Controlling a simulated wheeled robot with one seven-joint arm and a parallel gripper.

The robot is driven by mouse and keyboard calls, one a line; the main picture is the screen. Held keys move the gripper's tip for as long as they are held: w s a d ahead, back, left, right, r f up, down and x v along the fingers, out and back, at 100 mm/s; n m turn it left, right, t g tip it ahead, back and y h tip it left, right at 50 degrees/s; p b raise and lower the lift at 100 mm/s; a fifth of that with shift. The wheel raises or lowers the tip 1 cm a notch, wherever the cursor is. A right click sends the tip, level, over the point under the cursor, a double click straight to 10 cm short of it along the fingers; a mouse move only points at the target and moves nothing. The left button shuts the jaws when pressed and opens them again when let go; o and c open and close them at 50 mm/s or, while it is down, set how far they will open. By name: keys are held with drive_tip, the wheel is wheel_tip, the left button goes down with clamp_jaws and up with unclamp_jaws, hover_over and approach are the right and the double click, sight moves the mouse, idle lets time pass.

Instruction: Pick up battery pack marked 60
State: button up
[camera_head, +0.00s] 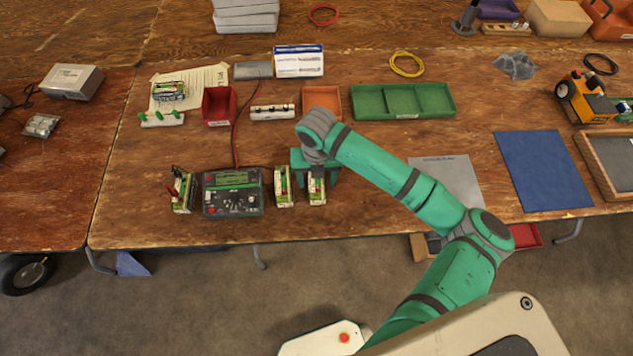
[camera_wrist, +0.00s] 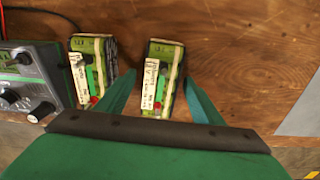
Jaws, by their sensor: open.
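Three green and cream battery packs stand near the table's front edge. One pack (camera_head: 182,193) is left of the charger (camera_head: 232,193), and one pack (camera_head: 283,187) is right of it. The rightmost pack (camera_head: 317,189) is under my gripper. In the wrist view that pack (camera_wrist: 160,78) stands between the two fingers of my gripper (camera_wrist: 163,100), which is open. The middle pack (camera_wrist: 93,70) is just outside the left finger. The packs' markings are too small to read. A further similar pack (camera_head: 169,91) lies on paper at the back left.
A red bin (camera_head: 219,104), an orange tray (camera_head: 322,101) and a green divided tray (camera_head: 404,101) stand behind. A grey sheet (camera_head: 455,180) and a blue mat (camera_head: 543,170) lie to the right. Bare wood is right of the rightmost pack.

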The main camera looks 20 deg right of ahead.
clamp_jaws()
drive_tip(key=shift+r, duration=0.1)
